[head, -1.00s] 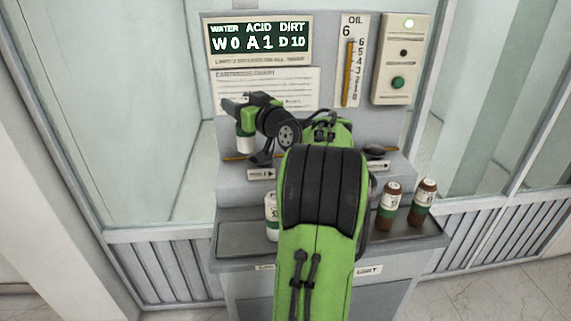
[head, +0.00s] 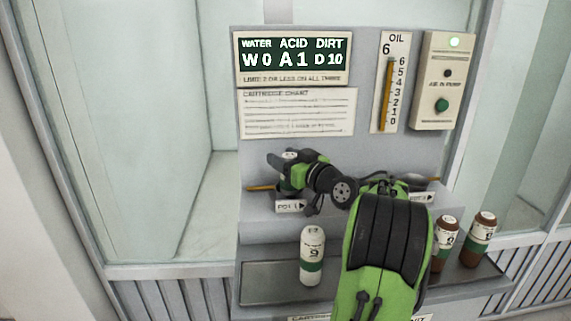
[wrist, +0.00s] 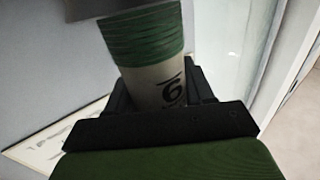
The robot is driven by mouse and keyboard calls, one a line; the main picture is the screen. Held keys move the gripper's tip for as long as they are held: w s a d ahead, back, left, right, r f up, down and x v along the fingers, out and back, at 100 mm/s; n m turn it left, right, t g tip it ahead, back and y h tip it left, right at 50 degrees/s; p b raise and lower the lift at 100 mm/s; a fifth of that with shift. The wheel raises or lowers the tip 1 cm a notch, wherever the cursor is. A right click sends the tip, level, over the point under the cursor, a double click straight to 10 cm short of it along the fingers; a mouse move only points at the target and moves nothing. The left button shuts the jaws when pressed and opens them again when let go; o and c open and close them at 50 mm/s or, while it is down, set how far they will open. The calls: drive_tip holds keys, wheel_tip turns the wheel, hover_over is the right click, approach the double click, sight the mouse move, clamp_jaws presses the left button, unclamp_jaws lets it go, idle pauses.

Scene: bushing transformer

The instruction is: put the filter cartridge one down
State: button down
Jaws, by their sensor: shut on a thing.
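My gripper (head: 286,168) is shut on a filter cartridge (head: 291,155), seen in the head view over the left of the ledge, just above the POT 1 label (head: 290,206). Only the held cartridge's pale top shows there; its lower part is hidden by the gripper. In the wrist view the held cartridge (wrist: 160,65) is white with a green band and a dark numeral, between the dark jaws (wrist: 162,100). Whether its lower end touches the ledge cannot be seen.
Another white cartridge with a green band (head: 312,257) stands on the lower shelf (head: 268,284). Two brown cartridges (head: 445,243) (head: 480,238) stand at the right. The upright panel (head: 366,150) is behind my gripper. The lower shelf's left end is clear.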

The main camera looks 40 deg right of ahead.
drive_tip(key=shift+f+b, duration=0.1)
drive_tip(key=shift+b, duration=0.2)
drive_tip(key=shift+c, duration=2.1)
unclamp_jaws()
drive_tip(key=shift+r+p, duration=0.3)
drive_tip(key=shift+p, duration=0.1)
drive_tip(key=s, duration=0.7)
drive_tip(key=shift+s+a, duration=0.3)
drive_tip(key=shift+a, duration=0.15)
